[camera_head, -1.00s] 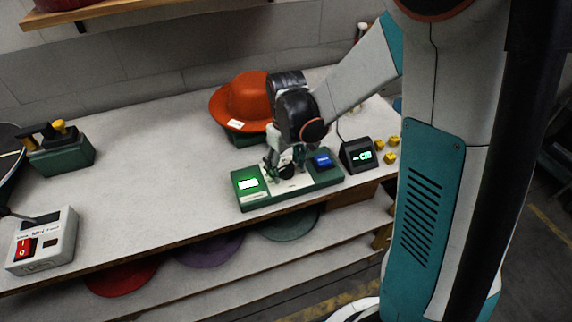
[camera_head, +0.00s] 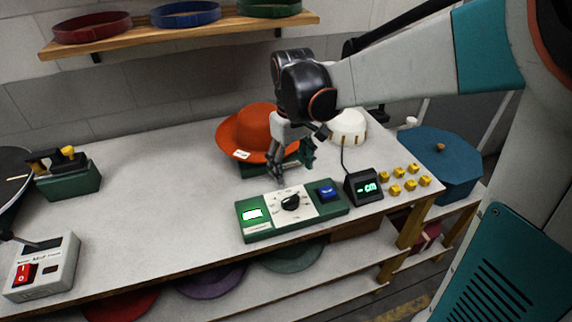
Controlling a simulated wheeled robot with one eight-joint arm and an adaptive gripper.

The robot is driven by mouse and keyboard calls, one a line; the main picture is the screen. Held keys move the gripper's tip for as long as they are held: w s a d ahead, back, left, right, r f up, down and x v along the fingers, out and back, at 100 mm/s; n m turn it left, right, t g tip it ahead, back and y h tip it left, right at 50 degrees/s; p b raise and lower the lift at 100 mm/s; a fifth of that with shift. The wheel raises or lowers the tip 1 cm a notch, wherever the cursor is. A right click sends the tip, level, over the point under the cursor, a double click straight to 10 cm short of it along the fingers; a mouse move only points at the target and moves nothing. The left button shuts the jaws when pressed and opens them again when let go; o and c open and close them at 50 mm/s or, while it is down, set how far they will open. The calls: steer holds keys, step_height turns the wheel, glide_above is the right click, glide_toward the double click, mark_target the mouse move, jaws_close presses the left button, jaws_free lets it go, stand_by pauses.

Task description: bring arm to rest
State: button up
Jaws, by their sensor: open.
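My gripper (camera_head: 292,170) is open and empty. It hangs pointing down above the bench, just behind the green control panel (camera_head: 268,230) and in front of the orange hat (camera_head: 243,132). It is apart from the panel's black dial (camera_head: 291,202). My arm reaches in from the upper right, and my gripper and wrist hide part of the hat's right side.
A small display box (camera_head: 363,187) and several yellow cubes (camera_head: 411,183) sit right of the panel. A white ribbed object (camera_head: 348,127) stands behind. A grey switch box (camera_head: 43,266) is at front left. A shelf (camera_head: 180,36) holds coloured bands. The bench's left middle (camera_head: 150,190) is clear.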

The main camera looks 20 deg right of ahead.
stand_by(0.4)
steer(key=s+r+m+t, duration=0.1)
steer(key=s+r+t, duration=0.1)
steer(key=s, duration=0.5)
steer(key=s+r+m+t, duration=0.2)
steer(key=s+t, duration=0.3)
steer(key=s, duration=0.3)
steer(key=shift+s+r, duration=0.15)
steer(key=shift+r, duration=0.3)
